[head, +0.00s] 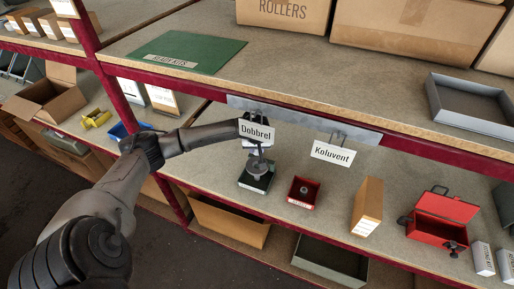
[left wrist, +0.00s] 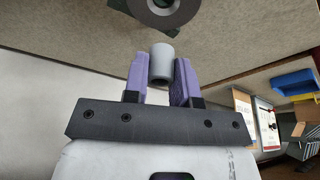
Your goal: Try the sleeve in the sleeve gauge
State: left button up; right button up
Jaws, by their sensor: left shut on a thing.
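My left gripper (head: 258,150) is partly hidden behind a hanging "Dobbrel" tag in the head view. In the left wrist view its purple fingers (left wrist: 160,78) are shut on a grey hollow sleeve (left wrist: 162,58), whose open end shows. The sleeve gauge, a grey round piece with a central hole (left wrist: 181,14) on a dark green base, is just beyond the sleeve. In the head view the gauge (head: 257,182) stands on the lower shelf directly below the gripper. The sleeve looks apart from the gauge; its exact height above is unclear. My right gripper is not in view.
A small red box (head: 303,204) with a round grey piece stands right of the gauge. Further right are a cardboard box (head: 367,206) and a red toolbox (head: 440,232).

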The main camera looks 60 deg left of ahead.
aim_at(257, 154)
pick_arm(q)
jog(key=shift+f, duration=0.1)
jog(key=shift+f+b, duration=1.4)
jog(key=shift+f, duration=0.2)
jog(key=shift+f+b, duration=1.3)
jog(key=shift+f, duration=0.4)
jog(key=shift+f, duration=0.15)
jog(key=shift+f, duration=0.15)
